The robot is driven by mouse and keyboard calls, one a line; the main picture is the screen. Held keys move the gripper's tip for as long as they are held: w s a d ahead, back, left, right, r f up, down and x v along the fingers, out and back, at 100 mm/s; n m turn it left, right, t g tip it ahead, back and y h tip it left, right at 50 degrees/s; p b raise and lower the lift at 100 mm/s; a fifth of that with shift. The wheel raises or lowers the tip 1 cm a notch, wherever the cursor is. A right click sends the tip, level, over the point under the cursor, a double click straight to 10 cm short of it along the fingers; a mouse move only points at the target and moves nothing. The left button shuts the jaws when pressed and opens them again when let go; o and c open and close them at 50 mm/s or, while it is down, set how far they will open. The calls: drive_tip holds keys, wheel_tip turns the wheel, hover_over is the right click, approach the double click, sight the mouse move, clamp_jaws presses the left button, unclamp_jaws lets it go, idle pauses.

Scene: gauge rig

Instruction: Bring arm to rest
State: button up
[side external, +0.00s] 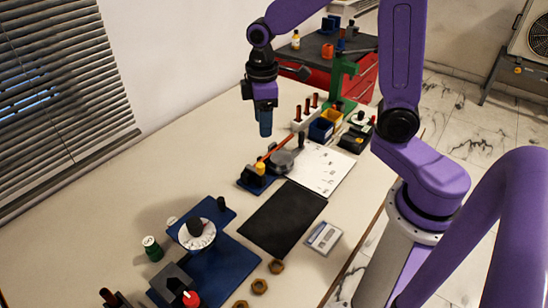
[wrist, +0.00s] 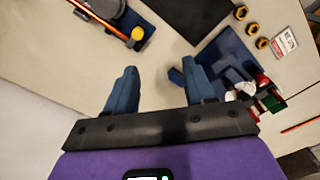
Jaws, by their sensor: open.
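My purple arm holds my gripper (side external: 265,122) in the air above the far part of the table, pointing down. In the wrist view the two blue fingers of my gripper (wrist: 158,88) stand wide apart with bare table between them, and nothing is held. In the side view the gripper hangs to the left of a small rack with dark red pegs (side external: 305,118). It is behind a blue block with a yellow knob (side external: 260,169), and apart from everything on the table.
A black mat (side external: 283,218) and a white sheet (side external: 322,168) lie mid-table. A blue plate with a white dial (side external: 197,234), a green can (side external: 152,248) and several brass nuts (side external: 259,286) are nearer. A green stand (side external: 343,80) rises behind the bins. The table's left side (side external: 120,190) is clear.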

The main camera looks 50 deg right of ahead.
drive_tip(key=s+a+r+n, duration=0.1)
drive_tip(key=s+n, duration=0.1)
drive_tip(key=s, duration=2)
drive_tip(key=shift+s+a+r+n, duration=0.15)
drive_tip(key=shift+s+r+n, duration=0.15)
drive_tip(key=shift+s+n, duration=0.1)
